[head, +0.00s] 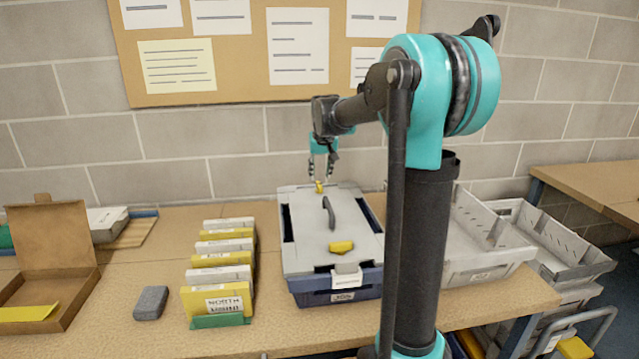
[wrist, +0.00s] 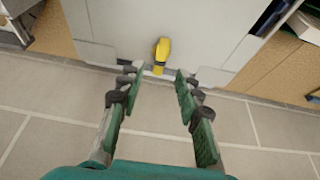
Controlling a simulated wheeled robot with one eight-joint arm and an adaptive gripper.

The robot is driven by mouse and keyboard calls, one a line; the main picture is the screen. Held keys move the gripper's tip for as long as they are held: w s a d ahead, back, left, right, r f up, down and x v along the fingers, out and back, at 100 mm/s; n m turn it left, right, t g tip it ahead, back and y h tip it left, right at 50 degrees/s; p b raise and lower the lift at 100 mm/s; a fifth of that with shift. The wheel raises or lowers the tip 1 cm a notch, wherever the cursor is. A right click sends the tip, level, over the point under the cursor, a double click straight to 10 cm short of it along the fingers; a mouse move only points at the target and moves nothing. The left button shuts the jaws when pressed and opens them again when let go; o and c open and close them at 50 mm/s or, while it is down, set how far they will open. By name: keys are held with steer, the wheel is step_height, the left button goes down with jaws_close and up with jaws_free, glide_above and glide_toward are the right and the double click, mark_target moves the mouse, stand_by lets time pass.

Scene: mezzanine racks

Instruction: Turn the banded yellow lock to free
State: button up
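A closed crate with a grey lid (head: 300,222) and a dark blue body (head: 312,299) stands on the bench. A small yellow lock (head: 319,187) sits at the lid's far edge. It also shows in the wrist view (wrist: 162,50), lengthwise in the picture, with a darker part at its lower end; I cannot tell if this is a band. A second, wider yellow lock (head: 342,247) lies crosswise near the front edge. My gripper (head: 322,177) is open and empty, pointing down over the far lock. In the wrist view its fingertips (wrist: 159,76) stand either side of the lock's lower end, apart from it.
A dark handle (head: 329,212) rises from the lid between the locks. A row of yellow and white cards (head: 222,262) stands left of the crate, with a grey block (head: 151,303) beside it. Open grey bins (head: 470,235) stand to the right. A brick wall (head: 170,132) is close behind.

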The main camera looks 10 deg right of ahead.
mark_target(319, 184)
steer(key=shift+x, duration=2.6)
steer(key=shift+c, duration=0.4)
jaws_close()
